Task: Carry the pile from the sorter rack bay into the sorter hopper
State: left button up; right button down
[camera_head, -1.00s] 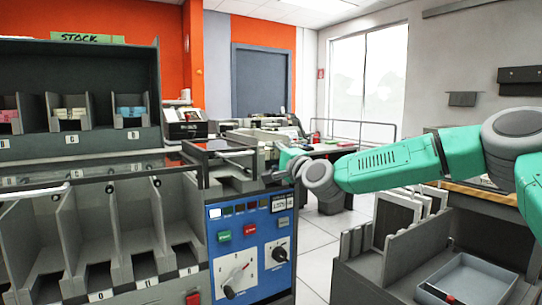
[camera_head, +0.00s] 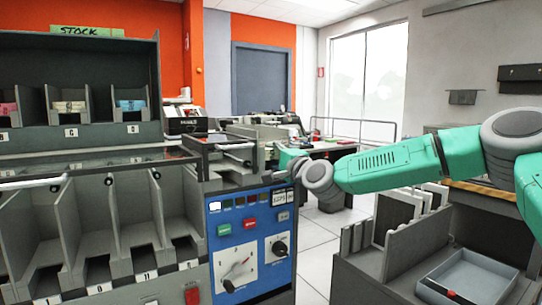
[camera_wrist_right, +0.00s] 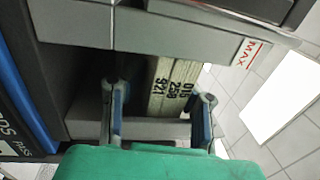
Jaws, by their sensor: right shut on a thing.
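My right gripper (camera_head: 284,160) reaches in from the right to the top right end of the sorter, beside its hopper area (camera_head: 236,150). In the right wrist view, my right gripper (camera_wrist_right: 158,108) has its two blue-edged fingers on either side of a pale pile of cards (camera_wrist_right: 172,88). Printed digits show on the pile's edge. The gripper is shut on the pile, just under a grey ledge (camera_wrist_right: 170,32) with a red MAX label. The pile's far end is hidden by the ledge. In the head view the pile cannot be made out. My left gripper is not in view.
The sorter's blue control panel (camera_head: 250,240) is below the hopper area. Open card pockets (camera_head: 130,235) line the left. A STOCK shelf (camera_head: 80,90) stands behind them. A slotted rack (camera_head: 400,240) and a grey tray (camera_head: 470,275) are at lower right.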

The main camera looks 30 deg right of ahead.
jog(key=shift+d+f+b, duration=0.1)
jog(key=shift+f+b, duration=0.4)
jog(key=shift+f+b, duration=0.45)
jog(key=shift+f, duration=0.05)
jog(key=c, duration=1.2)
grip_release()
